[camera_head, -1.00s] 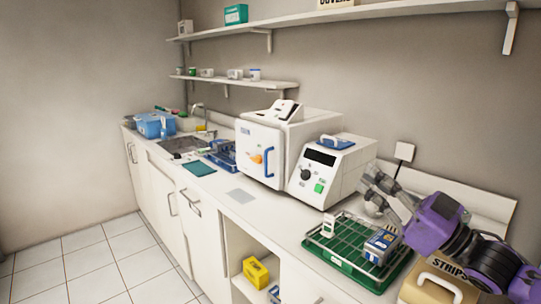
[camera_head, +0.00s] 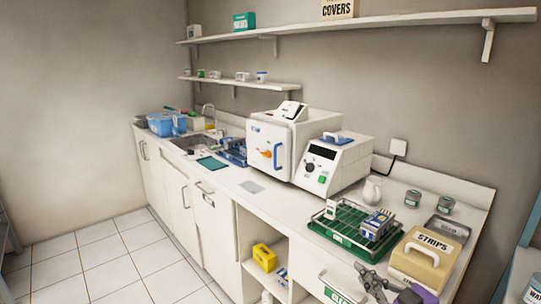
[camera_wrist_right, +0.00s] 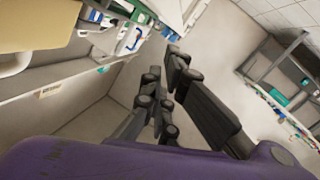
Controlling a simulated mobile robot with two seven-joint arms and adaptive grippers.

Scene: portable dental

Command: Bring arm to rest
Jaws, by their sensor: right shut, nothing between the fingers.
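My right gripper (camera_head: 371,281) shows at the bottom of the head view, low in front of the counter, with a bit of my purple arm behind it. It is shut and empty. In the right wrist view the dark fingers (camera_wrist_right: 166,70) reach up from my purple wrist, with nothing between them. They are apart from the counter front and point out over open floor. My left gripper is not in view.
The counter holds a tan STRIPS box (camera_head: 424,262), a green wire tray (camera_head: 330,232) with a blue-white box (camera_head: 376,224), and a white sterilizer (camera_head: 280,145). A yellow box (camera_head: 264,257) sits in the open cubby. The tiled floor (camera_head: 120,255) is clear at left.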

